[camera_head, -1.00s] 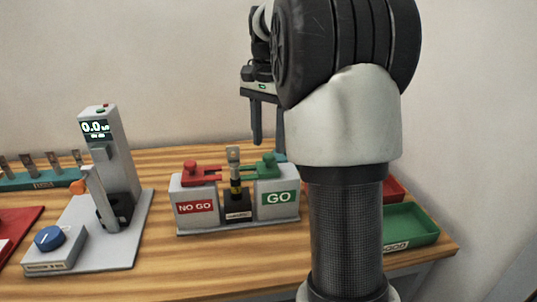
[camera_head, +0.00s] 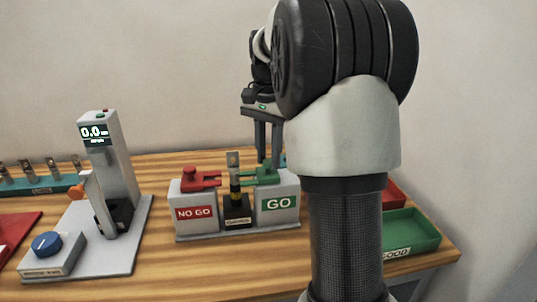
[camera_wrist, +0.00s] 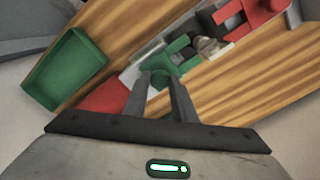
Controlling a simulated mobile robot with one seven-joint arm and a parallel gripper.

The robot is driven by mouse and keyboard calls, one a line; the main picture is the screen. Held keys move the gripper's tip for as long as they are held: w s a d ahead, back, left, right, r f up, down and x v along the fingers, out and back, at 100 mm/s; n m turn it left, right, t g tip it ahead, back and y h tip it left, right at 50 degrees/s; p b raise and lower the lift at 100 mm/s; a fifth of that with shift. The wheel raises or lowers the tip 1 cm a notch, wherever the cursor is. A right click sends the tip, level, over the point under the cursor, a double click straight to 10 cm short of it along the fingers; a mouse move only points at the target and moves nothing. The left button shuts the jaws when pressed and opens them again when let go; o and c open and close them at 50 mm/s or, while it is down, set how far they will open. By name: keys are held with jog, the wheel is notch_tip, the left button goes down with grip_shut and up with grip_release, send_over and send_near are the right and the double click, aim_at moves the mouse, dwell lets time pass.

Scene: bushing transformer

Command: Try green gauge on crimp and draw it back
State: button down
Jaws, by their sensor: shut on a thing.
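The green gauge (camera_head: 263,176) sits on the GO block (camera_head: 279,205), its fork pointing left toward the crimp piece (camera_head: 234,182), which stands upright in a black holder (camera_head: 237,210). My gripper (camera_head: 268,160) reaches down from above and is shut on the gauge's knob. In the wrist view the gripper (camera_wrist: 160,85) has its fingers on either side of the round green knob, and the fork (camera_wrist: 182,47) extends toward the crimp. I cannot tell whether the fork touches the crimp. The red gauge (camera_head: 196,178) rests on the NO GO block (camera_head: 194,208).
A tester with a display (camera_head: 95,133) and a blue knob (camera_head: 46,243) stands at left. A teal rack (camera_head: 40,186) holds several pieces at the back left. A green GOOD tray (camera_head: 412,228) and a red tray (camera_head: 395,193) lie at right, partly behind my arm.

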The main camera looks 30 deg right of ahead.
aim_at(257, 173)
jog(key=a, duration=0.1)
jog(key=a+p, duration=0.1)
jog(key=shift+w+a+r, duration=0.1)
jog(key=shift+w+a, duration=0.25)
jog(key=c, duration=1.5)
grip_release()
jog(key=shift+o, duration=0.2)
notch_tip(257, 173, up, 17)
jog(key=p, duration=0.4)
jog(key=shift+p, duration=0.35)
jog(key=shift+r, duration=0.1)
